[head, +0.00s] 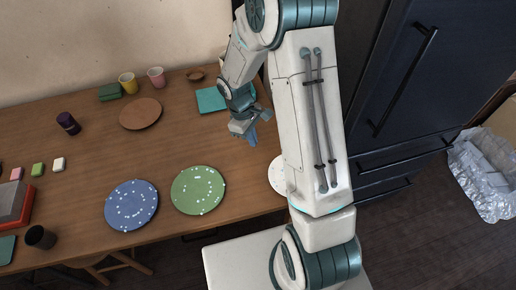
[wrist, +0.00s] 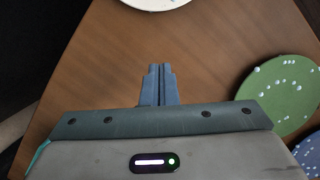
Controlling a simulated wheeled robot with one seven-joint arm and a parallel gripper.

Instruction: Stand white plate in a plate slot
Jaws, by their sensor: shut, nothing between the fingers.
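The white plate (head: 277,176) lies on the table near its front right edge in the head view, mostly hidden behind my arm. In the wrist view only an edge of the white plate (wrist: 155,3) shows at the top. My gripper (head: 252,137) is above the table, apart from the plate. In the wrist view my gripper (wrist: 158,70) has its two fingers together with nothing between them, pointing toward the white plate. I cannot make out a plate slot for certain in either view.
A green speckled plate (head: 198,190) and a blue speckled plate (head: 131,205) lie left of the white plate. A brown plate (head: 140,114), two cups (head: 128,83) and a teal square (head: 211,100) are farther back. A red-based box (head: 14,207) stands at the left edge.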

